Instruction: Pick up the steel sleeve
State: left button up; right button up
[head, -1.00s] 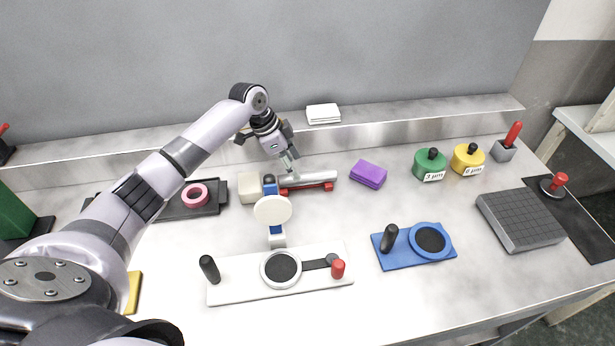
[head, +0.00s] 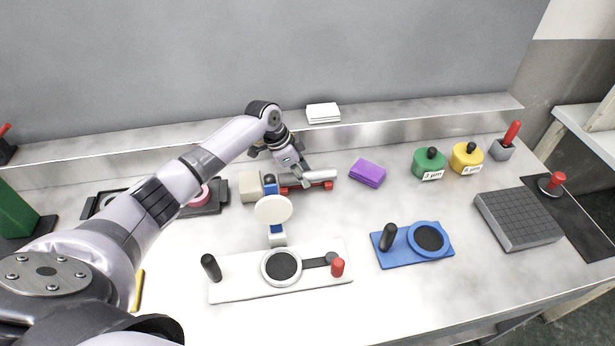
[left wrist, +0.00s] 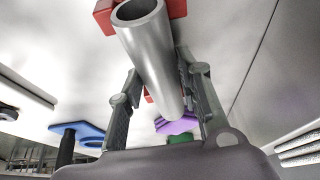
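The steel sleeve (head: 321,175) is a grey tube lying on its side on a red support (head: 328,186), behind the white plate. My left gripper (head: 303,178) points down over the sleeve and hides part of its middle. In the left wrist view the sleeve (left wrist: 151,50) shows its hollow end at the top and runs down between the fingers of my left gripper (left wrist: 158,68). The fingers are apart, one on each side of the sleeve. I cannot tell whether the fingertips touch it. My right gripper is not in view.
A cream block (head: 250,186) and a blue stand with a round cream disc (head: 273,209) are close left of the sleeve. A purple block (head: 368,172) lies to its right. A blue plate (head: 405,252) and grey gridded block (head: 518,219) are further right. Bench between is clear.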

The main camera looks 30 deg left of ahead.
pick_arm(q)
grip_shut()
jog(key=shift+r, duration=0.15)
